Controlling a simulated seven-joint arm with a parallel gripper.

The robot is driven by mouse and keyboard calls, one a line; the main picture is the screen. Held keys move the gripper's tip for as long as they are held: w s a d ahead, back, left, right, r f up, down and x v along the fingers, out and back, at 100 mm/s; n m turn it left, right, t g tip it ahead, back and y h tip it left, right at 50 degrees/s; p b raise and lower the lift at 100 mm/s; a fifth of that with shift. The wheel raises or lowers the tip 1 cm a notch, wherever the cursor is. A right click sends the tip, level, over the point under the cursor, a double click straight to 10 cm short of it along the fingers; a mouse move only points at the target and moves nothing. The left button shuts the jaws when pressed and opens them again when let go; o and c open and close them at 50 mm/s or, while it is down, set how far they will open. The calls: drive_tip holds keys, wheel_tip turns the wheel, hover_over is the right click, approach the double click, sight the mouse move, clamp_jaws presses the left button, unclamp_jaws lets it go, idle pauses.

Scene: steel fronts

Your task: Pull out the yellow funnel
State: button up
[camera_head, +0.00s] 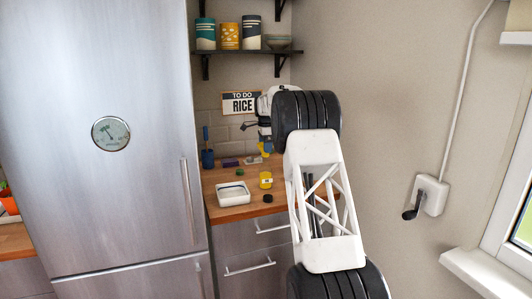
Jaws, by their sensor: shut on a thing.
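A yellow piece that looks like the yellow funnel (263,149) shows at the back of the wooden counter (235,213), close to the tiled wall. My gripper (263,139) is right above it, small and partly hidden by my own arm. It is shut on this yellow piece. I cannot tell whether the piece's lower end is inside something or free.
A white dish (233,194), a yellow jar-like object (265,180) and a dark round object (268,198) stand on the counter. A blue holder (207,158) is at the back left, beside the tall steel fridge (110,200). A dark shelf (240,52) hangs above.

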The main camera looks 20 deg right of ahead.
drive_tip(key=shift+r, duration=0.2)
drive_tip(key=shift+r, duration=1.9)
drive_tip(key=shift+a, duration=0.1)
